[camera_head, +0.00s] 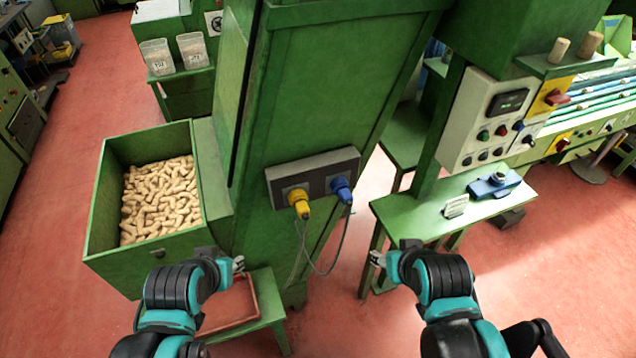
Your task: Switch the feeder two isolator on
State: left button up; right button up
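A red rotary isolator knob on a yellow plate (556,97) is at the upper right of the grey control panel (485,120). A second red knob on a yellow plate (562,144) sits lower, on the green machine to the right. No label is readable, so I cannot tell which one is feeder two, nor their positions. My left gripper (238,263) is in front of the green cabinet, near the cork bin. My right gripper (377,258) is left of and below the panel, by the small green table, well away from both knobs. Both grippers are too small to read.
The small green table (400,215) stands below the panel, with a blue device (495,184) and a small white item (456,206) on it. A socket box (313,175) with yellow and blue plugs is on the cabinet. A cork bin (98,215) stands left.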

aim_at(554, 98)
jog(key=z, duration=1.5)
